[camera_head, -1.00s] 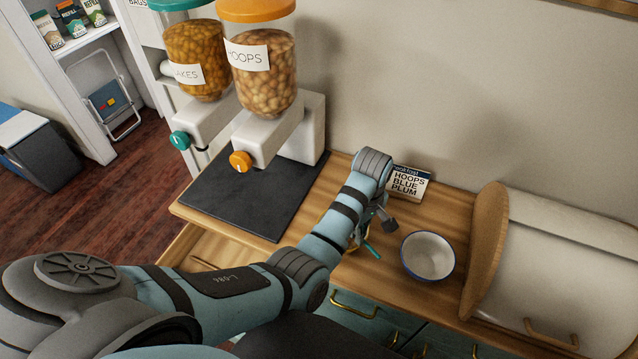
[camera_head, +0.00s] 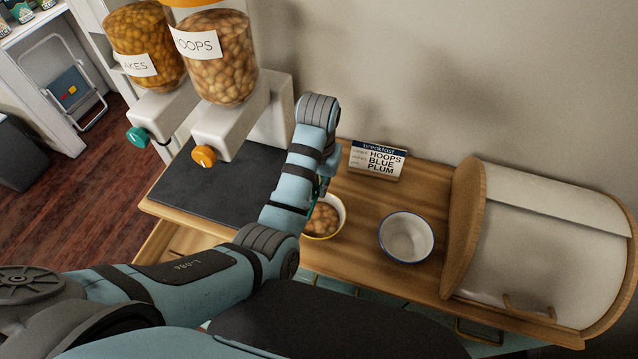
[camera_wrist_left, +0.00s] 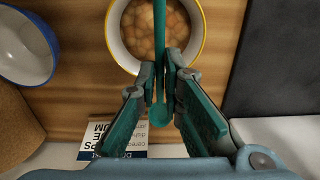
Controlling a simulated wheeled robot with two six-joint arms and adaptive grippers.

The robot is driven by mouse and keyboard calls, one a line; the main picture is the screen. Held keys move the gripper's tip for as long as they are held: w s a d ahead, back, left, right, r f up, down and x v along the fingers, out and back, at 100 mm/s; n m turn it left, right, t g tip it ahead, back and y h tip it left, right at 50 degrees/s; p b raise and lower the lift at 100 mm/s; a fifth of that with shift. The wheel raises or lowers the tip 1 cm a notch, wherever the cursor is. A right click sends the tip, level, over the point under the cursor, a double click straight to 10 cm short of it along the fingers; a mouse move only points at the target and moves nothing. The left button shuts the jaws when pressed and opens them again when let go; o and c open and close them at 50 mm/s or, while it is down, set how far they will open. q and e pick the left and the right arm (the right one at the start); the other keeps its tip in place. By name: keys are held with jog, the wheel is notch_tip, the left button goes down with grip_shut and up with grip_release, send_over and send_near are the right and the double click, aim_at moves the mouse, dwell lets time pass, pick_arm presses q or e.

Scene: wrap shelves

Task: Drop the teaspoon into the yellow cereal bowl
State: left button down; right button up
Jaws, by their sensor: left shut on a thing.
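The yellow cereal bowl (camera_head: 341,221), white inside with a yellow rim, stands on the wooden counter with brown cereal hoops in it. My left gripper (camera_head: 322,188) is over its far side and hides part of it. In the left wrist view the gripper (camera_wrist_left: 162,88) is shut on the teal teaspoon (camera_wrist_left: 160,40). One end of the spoon lies across the view of the bowl (camera_wrist_left: 200,48); its rounded end shows between the fingers, on the side towards the menu card. The spoon appears above the cereal; its exact height cannot be told. My right gripper is not in view.
A blue-rimmed empty bowl (camera_head: 406,237) stands right of the yellow one. A menu card (camera_head: 377,161) stands behind. Cereal dispensers (camera_head: 214,60) and a dark mat (camera_head: 215,185) are at left, a bread bin (camera_head: 550,250) at right. A drawer (camera_head: 180,240) is open at the front left.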

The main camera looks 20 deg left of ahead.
aim_at(318, 193)
pick_arm(q)
notch_tip(318, 193, down, 6)
jog(key=shift+w+r, duration=0.1)
jog(key=c, duration=1.7)
grip_release()
jog(key=shift+o, duration=0.2)
